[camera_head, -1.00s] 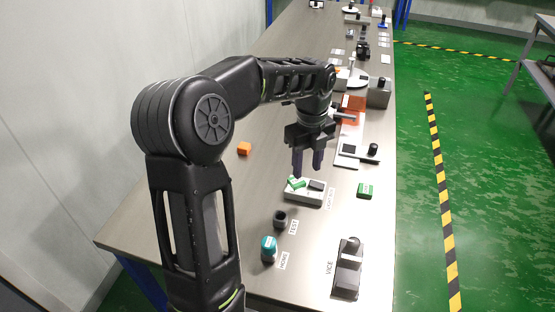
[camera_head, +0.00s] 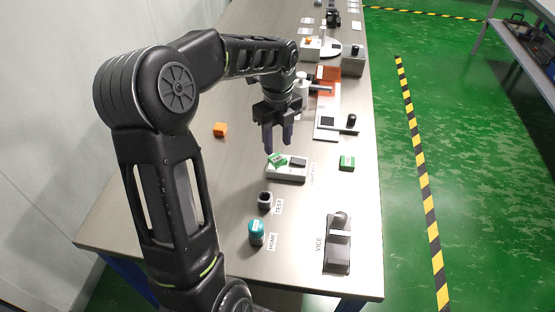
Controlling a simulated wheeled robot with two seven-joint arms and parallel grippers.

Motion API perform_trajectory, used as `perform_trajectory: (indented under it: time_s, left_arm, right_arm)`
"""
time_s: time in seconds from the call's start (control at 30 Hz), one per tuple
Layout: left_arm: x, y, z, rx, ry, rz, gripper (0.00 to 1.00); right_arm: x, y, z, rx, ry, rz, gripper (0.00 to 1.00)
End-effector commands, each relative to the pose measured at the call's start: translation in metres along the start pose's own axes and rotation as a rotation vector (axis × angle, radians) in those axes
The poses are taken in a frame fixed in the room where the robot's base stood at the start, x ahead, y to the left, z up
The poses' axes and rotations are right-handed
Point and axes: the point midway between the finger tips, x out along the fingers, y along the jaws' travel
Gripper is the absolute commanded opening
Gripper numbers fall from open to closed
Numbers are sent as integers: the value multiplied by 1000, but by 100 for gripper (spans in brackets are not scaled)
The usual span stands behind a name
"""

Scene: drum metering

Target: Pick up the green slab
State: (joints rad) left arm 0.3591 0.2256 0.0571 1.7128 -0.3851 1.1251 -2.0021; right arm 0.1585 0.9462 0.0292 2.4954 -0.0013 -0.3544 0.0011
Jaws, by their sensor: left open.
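A small flat green piece (camera_head: 278,160) lies slanted on the left part of a pale grey fixture block (camera_head: 290,176), beside a dark recess. A second green block (camera_head: 347,163) with a pale mark on top lies on the table to the right of the fixture. I cannot tell for certain which is the green slab. My left gripper (camera_head: 277,143) points down, open, just above the slanted green piece. Its fingers seem apart from the piece, with nothing between them. My right gripper is not in view.
An orange cube (camera_head: 220,130) lies left of the gripper. A dark cup (camera_head: 265,201), a teal-topped cylinder (camera_head: 257,232) and a black vice (camera_head: 338,245) stand nearer. A white plate with a black knob (camera_head: 352,121) and a grey box (camera_head: 353,61) stand farther back.

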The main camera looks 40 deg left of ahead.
Motion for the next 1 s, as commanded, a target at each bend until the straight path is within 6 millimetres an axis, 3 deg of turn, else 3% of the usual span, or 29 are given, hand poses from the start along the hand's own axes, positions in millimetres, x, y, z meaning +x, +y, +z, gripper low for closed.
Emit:
perform_trajectory:
  time_s: [0.23,0.53,1.0]
  left_arm:
    - [9,1,-1,0,1,2,42]
    - [49,1,-1,0,1,2,42]
    - [52,1,-1,0,-1,0,42]
  right_arm:
    - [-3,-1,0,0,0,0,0]
    - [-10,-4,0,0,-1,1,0]
    - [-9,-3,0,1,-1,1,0]
